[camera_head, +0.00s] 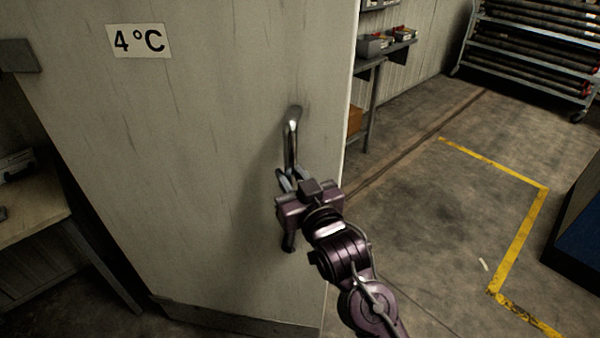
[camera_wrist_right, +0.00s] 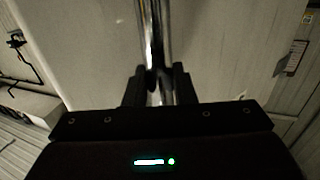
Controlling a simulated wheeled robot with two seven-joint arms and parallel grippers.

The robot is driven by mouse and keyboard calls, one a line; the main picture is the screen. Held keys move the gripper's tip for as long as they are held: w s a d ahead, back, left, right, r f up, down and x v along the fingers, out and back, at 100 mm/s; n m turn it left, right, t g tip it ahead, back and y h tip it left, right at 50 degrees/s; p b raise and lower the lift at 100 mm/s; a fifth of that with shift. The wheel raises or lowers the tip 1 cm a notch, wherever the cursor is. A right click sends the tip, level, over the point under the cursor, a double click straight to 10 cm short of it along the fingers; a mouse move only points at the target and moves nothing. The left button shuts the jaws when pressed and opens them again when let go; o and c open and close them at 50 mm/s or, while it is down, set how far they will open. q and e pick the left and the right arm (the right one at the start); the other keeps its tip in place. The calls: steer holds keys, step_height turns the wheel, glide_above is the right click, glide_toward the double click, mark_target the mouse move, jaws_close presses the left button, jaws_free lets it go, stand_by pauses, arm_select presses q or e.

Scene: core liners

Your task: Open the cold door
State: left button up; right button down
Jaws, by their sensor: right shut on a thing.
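The cold door (camera_head: 215,130) is a pale, scuffed panel with a "4 °C" label (camera_head: 139,40) at its upper left. A shiny vertical bar handle (camera_head: 293,135) stands near its right edge. My right gripper (camera_head: 288,180) is shut on the handle at about its middle; the handle's lower end shows below the gripper. In the right wrist view the handle (camera_wrist_right: 153,40) runs down between the two dark fingers (camera_wrist_right: 159,85). The door's right edge stands out in front of the room behind, and a dark gap shows under its bottom edge. My left gripper is not in view.
A workbench (camera_head: 40,205) stands at the left, near the door. Behind the door's right edge are a shelf with bins (camera_head: 375,45) and a wheeled rack of long tubes (camera_head: 530,45). Yellow tape (camera_head: 520,240) marks the mostly clear floor. A dark blue-topped block (camera_head: 580,225) is at the right.

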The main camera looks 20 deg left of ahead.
steer(key=shift+s+a, duration=0.1)
steer(key=shift+a, duration=0.05)
steer(key=c, duration=1.5)
jaws_free()
steer(key=shift+c, duration=0.2)
steer(key=shift+o, duration=1.4)
steer(key=shift+a, duration=0.15)
